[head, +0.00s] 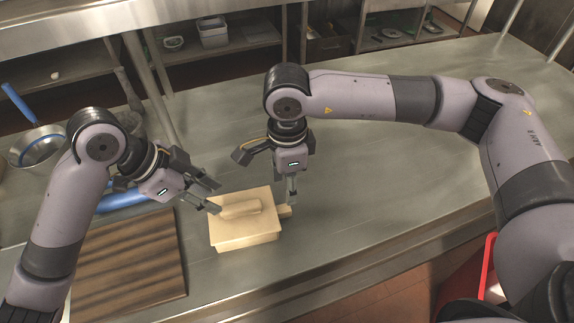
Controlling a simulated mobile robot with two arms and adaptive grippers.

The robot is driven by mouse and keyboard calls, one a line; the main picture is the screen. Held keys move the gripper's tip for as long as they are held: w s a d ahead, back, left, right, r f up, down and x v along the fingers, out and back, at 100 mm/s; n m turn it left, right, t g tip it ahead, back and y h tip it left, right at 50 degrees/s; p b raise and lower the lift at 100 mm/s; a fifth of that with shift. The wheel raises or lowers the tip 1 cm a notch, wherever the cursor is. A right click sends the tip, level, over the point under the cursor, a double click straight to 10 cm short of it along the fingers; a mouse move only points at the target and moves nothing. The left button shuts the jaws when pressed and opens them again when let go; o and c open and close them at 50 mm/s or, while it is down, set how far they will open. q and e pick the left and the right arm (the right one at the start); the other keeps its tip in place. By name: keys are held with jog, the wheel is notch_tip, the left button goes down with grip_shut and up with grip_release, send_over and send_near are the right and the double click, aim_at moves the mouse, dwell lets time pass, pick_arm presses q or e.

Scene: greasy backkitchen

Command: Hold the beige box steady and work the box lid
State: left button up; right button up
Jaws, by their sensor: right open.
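The beige box (247,241) sits upright on the steel counter. Its beige lid (255,226) lies on top, with a raised bar-like handle (241,211). A small beige tab (285,211) sticks out on the right side. My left gripper (214,198) is at the lid's upper left edge, its fingertips apart and close to the handle's left end; I cannot tell whether they touch or grip it. My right gripper (291,192) is open and points down just right of the box, beside the tab; contact is unclear.
A dark striped wooden board (130,258) lies left of the box. A metal bowl (37,146) and a blue-handled tool (17,103) are at the far left. A blue object (120,199) is partly behind my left arm. A red bin (478,284) stands lower right. The counter right of the box is clear.

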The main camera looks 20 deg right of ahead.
aim_at(287, 207)
notch_tip(287, 207, down, 11)
jog(key=shift+r, duration=0.2)
jog(key=shift+c, duration=0.2)
grip_shut()
dwell(0.5)
dwell(0.5)
dwell(0.7)
